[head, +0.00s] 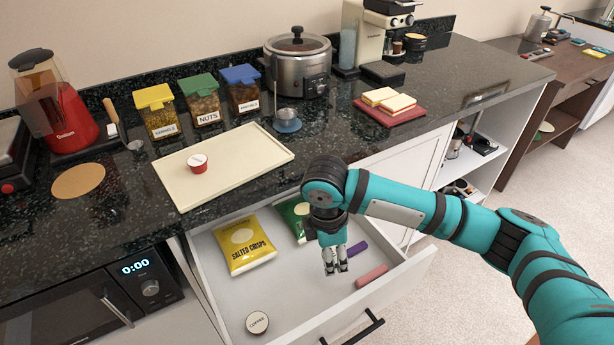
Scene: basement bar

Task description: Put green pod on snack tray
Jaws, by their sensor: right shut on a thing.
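The snack tray (243,155) is a flat cream tray on the dark counter. A red pod with a white top (198,163) stands on its left part. My right gripper (336,268) points down inside the open drawer (300,305), in front of the tray and to its right. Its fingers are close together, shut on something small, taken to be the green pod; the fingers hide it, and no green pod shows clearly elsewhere. My left gripper is not in view.
The drawer holds a yellow crisps bag (242,243), a green bag (294,214), a round coffee container (257,322), a purple bar (357,249) and a pink bar (371,276). Snack jars (202,101) and a slow cooker (298,65) stand behind the tray. The tray's right part is clear.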

